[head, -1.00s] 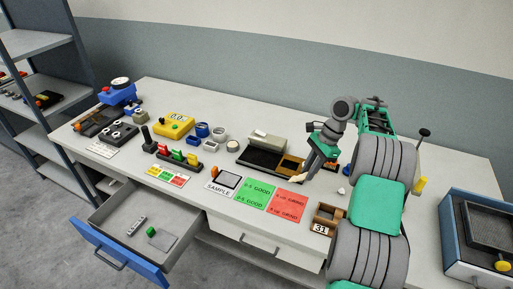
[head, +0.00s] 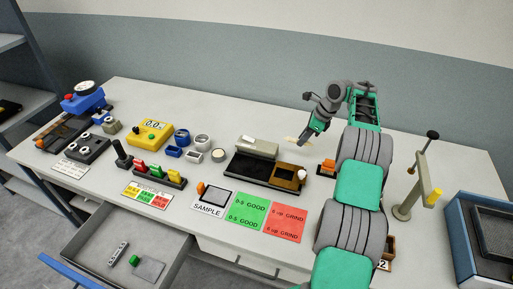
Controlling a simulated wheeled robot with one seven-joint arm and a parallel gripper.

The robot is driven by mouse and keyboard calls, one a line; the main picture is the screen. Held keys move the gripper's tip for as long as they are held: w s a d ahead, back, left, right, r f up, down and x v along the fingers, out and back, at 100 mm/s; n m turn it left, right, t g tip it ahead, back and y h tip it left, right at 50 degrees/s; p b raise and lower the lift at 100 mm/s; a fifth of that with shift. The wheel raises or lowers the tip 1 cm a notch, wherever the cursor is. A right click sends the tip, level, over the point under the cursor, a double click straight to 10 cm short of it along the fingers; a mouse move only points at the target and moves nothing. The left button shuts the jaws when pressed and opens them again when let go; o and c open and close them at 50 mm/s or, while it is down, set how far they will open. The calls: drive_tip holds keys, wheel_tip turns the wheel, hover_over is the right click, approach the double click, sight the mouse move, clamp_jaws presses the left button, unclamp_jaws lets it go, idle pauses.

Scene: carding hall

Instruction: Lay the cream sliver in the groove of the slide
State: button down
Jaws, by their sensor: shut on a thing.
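My gripper (head: 302,141) is above the back part of the bench, its fingers pointing down and to the left. It is shut on the cream sliver (head: 291,140), a small pale strip that sticks out to the left of the fingertips. A dark fixture (head: 246,167) with a grey block (head: 258,147) behind and a brown section (head: 285,177) at its right end stands left of and below the gripper; it may be the slide. I cannot make out a groove at this size. The sliver appears apart from the fixture.
A small white piece (head: 302,174) shows at the brown section's right end. An orange-topped block (head: 327,167) stands beside my arm. Green (head: 247,211) and red (head: 283,222) cards lie in front. A grey post (head: 408,195) stands at right. The drawer (head: 125,250) is open at front left.

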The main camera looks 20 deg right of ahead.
sight(296, 161)
drive_tip(key=f+b, duration=0.2)
drive_tip(key=f, duration=0.7)
drive_tip(key=shift+s, duration=0.2)
drive_tip(key=shift+f, duration=0.15)
drive_tip(key=c, duration=1.3)
unclamp_jaws()
